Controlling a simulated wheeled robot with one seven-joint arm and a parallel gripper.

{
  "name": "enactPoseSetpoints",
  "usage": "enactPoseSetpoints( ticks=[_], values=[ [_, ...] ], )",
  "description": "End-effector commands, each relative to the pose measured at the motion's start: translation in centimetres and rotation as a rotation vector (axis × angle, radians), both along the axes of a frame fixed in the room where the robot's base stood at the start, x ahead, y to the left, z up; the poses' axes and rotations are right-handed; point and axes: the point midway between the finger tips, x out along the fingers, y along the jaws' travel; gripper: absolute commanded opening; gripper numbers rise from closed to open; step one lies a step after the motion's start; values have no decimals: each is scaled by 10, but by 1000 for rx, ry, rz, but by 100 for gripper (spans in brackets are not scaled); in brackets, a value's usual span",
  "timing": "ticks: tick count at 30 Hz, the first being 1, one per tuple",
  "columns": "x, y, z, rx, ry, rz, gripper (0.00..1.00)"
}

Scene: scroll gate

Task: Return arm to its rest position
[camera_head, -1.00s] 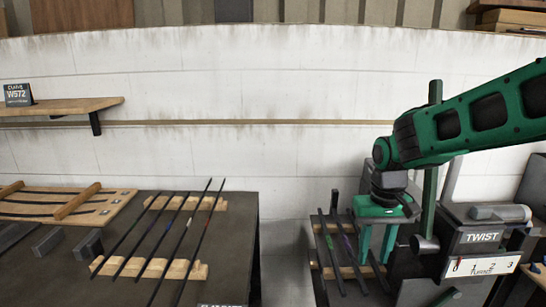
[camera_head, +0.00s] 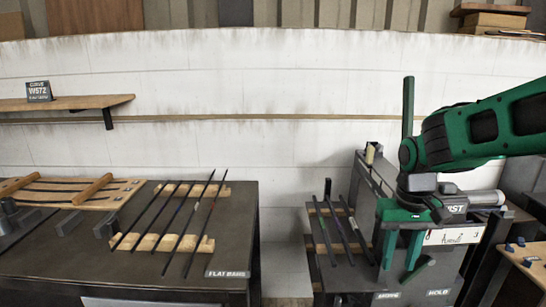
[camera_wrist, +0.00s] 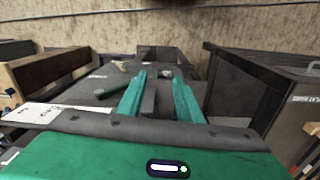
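My gripper (camera_head: 401,250) hangs fingers-down at the right in the head view, in front of the twist machine's plate (camera_head: 455,236). Its two green fingers are apart, and I see nothing held between them. In the wrist view the gripper (camera_wrist: 160,88) also shows its fingers spread, with a dark bar-like shape (camera_wrist: 148,100) visible in the gap; whether that touches a finger I cannot tell. My arm reaches in from the right edge and hides part of the machine.
A rack of dark rods (camera_head: 340,240) stands just left of my gripper. The flat-bars table (camera_head: 130,270) is at left, with a gap between benches.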

Motion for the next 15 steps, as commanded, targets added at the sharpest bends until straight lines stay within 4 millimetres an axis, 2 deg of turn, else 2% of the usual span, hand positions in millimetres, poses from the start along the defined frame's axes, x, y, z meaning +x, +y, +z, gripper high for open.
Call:
enactPoseSetpoints(
  ticks=[8, 12, 15],
  values=[
    [-55, -55, 9, -16, -3, -140, 32],
    [-106, -88, 11, -12, -4, -253, 32],
    [-145, -106, 8, 0, -3, -335, 32]
  ],
)
